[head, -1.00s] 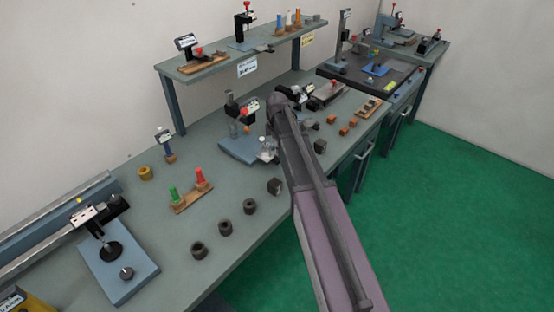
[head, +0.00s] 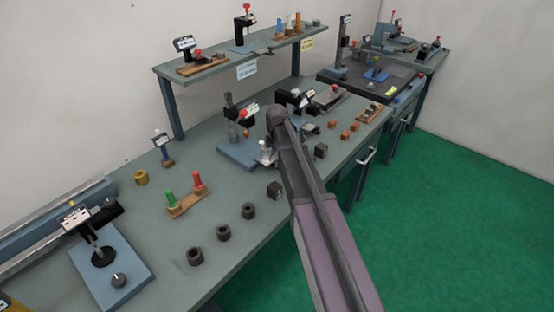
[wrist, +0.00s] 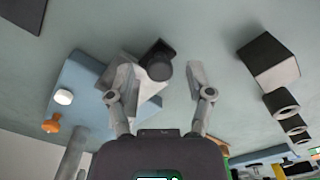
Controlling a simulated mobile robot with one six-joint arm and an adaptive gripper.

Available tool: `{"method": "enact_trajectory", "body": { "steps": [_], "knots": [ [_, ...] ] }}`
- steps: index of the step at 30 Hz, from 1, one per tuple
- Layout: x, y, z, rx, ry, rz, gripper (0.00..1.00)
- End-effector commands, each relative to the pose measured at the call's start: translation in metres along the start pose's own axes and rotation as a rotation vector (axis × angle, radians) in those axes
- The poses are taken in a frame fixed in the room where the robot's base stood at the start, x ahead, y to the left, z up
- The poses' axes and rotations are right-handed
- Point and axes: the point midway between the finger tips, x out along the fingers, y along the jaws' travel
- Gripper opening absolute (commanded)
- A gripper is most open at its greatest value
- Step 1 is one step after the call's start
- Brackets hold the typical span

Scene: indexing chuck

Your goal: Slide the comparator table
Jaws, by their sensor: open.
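A comparator stand with a blue base (head: 238,153), an upright column and a dark indicator head with a red knob stands mid-bench in the head view. In the wrist view its blue base (wrist: 78,80) is at left, with a white button and an orange knob. A pale metal block (wrist: 128,78) lies at the base's edge, with a dark round knob (wrist: 158,66) beside it. My gripper (wrist: 157,80) is open, its fingers spread on either side of the block and knob. Contact cannot be told. In the head view my arm hides most of the gripper.
A wooden rack (head: 188,203) with red and green handled gauges stands at left. A shelf (head: 215,68) runs along the back. Small orange blocks (head: 345,135) lie beyond my arm.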

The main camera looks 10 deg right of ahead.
Motion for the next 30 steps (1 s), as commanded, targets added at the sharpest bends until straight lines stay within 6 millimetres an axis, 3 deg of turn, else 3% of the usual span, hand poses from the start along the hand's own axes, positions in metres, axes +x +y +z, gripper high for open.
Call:
{"method": "enact_trajectory", "body": {
  "steps": [2,8,14,24,30],
  "knots": [
    [0.000,0.000,0.000,0.000,0.000,0.000,0.61],
    [0.000,0.000,0.000,0.000,0.000,0.000,0.02],
    [0.000,0.001,-0.001,0.000,0.000,0.000,0.00],
    [0.000,0.033,-0.031,-0.001,0.000,0.000,0.00],
    [0.000,0.033,-0.034,0.000,0.000,0.000,0.00]
  ]
}}
